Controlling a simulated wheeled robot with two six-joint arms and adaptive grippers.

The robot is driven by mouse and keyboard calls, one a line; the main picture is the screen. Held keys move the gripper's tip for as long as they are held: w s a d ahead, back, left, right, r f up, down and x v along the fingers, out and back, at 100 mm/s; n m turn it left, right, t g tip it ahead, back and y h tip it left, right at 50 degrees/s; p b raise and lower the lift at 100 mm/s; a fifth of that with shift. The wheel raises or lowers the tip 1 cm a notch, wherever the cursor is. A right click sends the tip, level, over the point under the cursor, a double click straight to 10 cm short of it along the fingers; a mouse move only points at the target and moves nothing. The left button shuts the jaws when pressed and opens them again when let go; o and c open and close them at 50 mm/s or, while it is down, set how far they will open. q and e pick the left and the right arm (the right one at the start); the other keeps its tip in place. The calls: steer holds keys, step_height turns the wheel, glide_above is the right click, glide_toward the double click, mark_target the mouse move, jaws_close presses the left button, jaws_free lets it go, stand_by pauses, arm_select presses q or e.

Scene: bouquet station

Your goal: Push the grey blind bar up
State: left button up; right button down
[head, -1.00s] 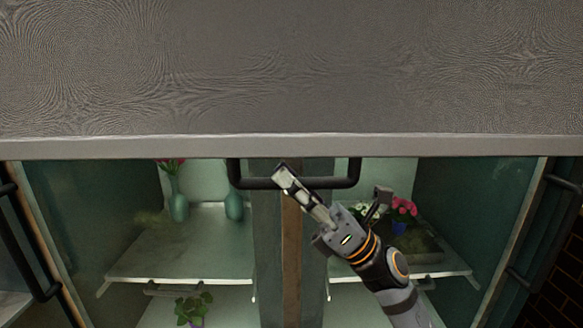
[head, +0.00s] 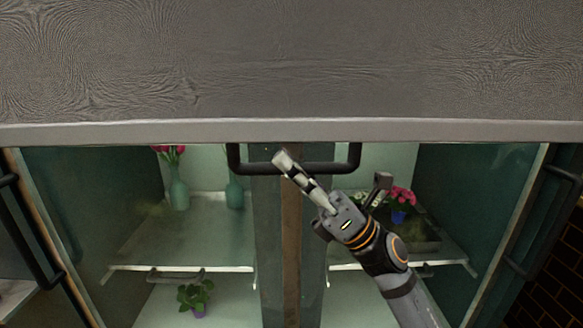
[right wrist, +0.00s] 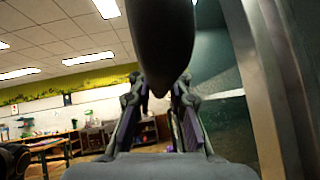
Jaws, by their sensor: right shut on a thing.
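The grey blind bar (head: 180,131) runs level across the head view along the bottom of the grey blind (head: 300,70). A black U-shaped handle (head: 338,168) hangs below its middle. My right gripper (head: 283,162) reaches up from the lower right and is shut on the black handle, left of its middle. In the right wrist view a dark rounded piece (right wrist: 162,45), likely the handle, fills the space between and above the fingers. My left gripper is not in view.
Below the blind is a cabinet with shelves (head: 190,240). They hold green vases (head: 178,192), pink flowers (head: 400,196) and a small potted plant (head: 195,294). A central post (head: 291,250) stands below the handle. Glass doors with black handles (head: 36,240) flank the opening.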

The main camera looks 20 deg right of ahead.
arm_select(q)
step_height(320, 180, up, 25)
steer(key=p, duration=2.4)
arm_select(e)
step_height(320, 180, up, 31)
steer(key=c, duration=1.5)
jaws_free()
steer(key=shift+c, duration=0.2)
steer(key=shift+o, duration=1.4)
steer(key=shift+f, duration=0.1)
step_height(320, 180, down, 31)
steer(key=b, duration=2.4)
steer(key=shift+b, duration=0.35)
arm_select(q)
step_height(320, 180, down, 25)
arm_select(e)
steer(key=shift+r, duration=0.2)
